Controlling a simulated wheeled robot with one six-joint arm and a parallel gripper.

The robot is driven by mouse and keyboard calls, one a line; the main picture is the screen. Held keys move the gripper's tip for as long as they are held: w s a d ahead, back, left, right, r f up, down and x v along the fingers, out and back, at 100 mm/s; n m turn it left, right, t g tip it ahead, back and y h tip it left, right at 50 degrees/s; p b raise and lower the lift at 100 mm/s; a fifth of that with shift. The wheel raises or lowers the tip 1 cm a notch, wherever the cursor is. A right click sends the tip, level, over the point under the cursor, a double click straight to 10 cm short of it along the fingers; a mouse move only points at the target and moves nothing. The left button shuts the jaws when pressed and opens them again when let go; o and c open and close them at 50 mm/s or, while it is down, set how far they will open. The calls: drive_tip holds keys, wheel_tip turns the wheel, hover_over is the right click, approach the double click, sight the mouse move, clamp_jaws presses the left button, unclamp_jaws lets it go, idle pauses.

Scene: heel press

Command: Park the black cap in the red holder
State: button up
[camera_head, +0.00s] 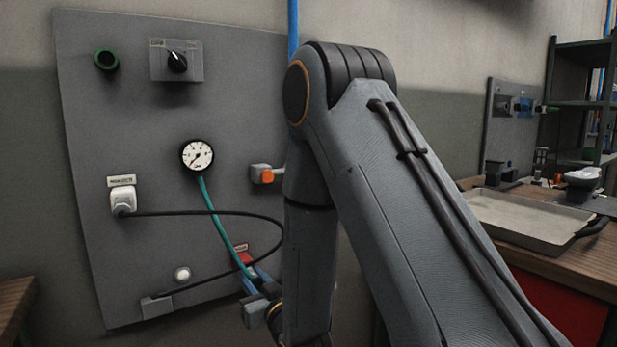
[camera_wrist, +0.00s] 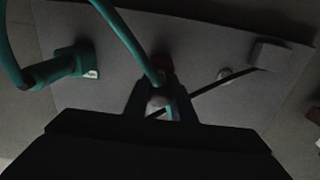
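A small red part with a pale label (camera_head: 243,256), which looks like the red holder, is low on the grey panel. My gripper (camera_head: 255,287) is low at the panel, just below the red part, partly hidden by my arm. In the wrist view my fingers (camera_wrist: 160,88) stand around a pale round thing and a teal strip; contact is unclear. A thin black cord (camera_head: 205,283) runs from a grey box (camera_head: 156,306) towards the red part. I cannot make out the black cap.
The panel (camera_head: 110,250) carries a gauge (camera_head: 197,156) with a teal hose (camera_head: 214,216), a white plug (camera_head: 123,200) with a looping black cable, a white button (camera_head: 182,274) and an orange-tipped fitting (camera_head: 266,175). A bench with a tray (camera_head: 520,217) stands right.

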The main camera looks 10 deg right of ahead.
drive_tip(key=o, duration=0.5)
drive_tip(key=shift+c, duration=0.2)
